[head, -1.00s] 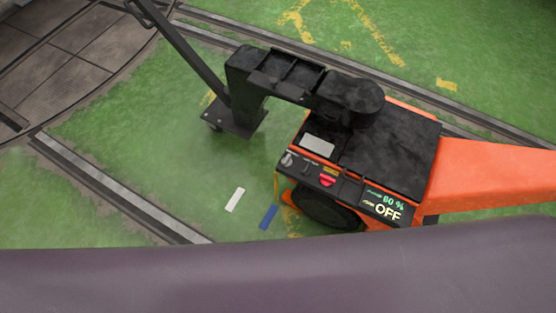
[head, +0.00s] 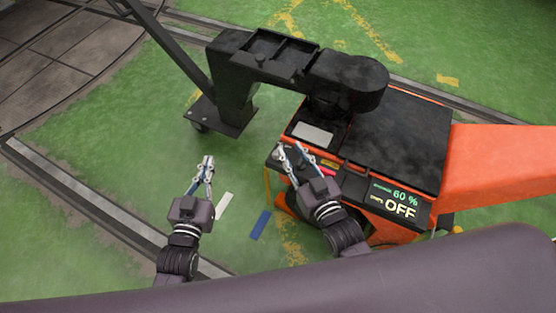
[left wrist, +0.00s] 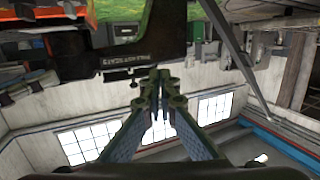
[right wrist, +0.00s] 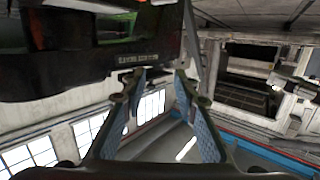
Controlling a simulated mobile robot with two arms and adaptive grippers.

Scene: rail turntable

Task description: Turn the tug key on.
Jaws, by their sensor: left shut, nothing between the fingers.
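The tug (head: 395,135) is an orange vehicle with a black top. Its display (head: 398,203) reads 60 % and OFF. The left end of its control panel, where a grey knob showed earlier, is now mostly covered by my right gripper (head: 291,149). I cannot make out the key or its position. The right gripper's fingers are apart and empty, over or just in front of the panel; contact is unclear. They also stand apart in the right wrist view (right wrist: 158,88). My left gripper (head: 208,160) is shut and empty, left of the tug, its fingers together in the left wrist view (left wrist: 160,82).
A black arm-like frame (head: 235,85) reaches from the tug's top to a small wheeled base (head: 222,120). An orange beam (head: 500,165) extends right. Rails (head: 75,190) cross the green floor (head: 100,120). White and blue floor marks (head: 261,224) lie between my arms.

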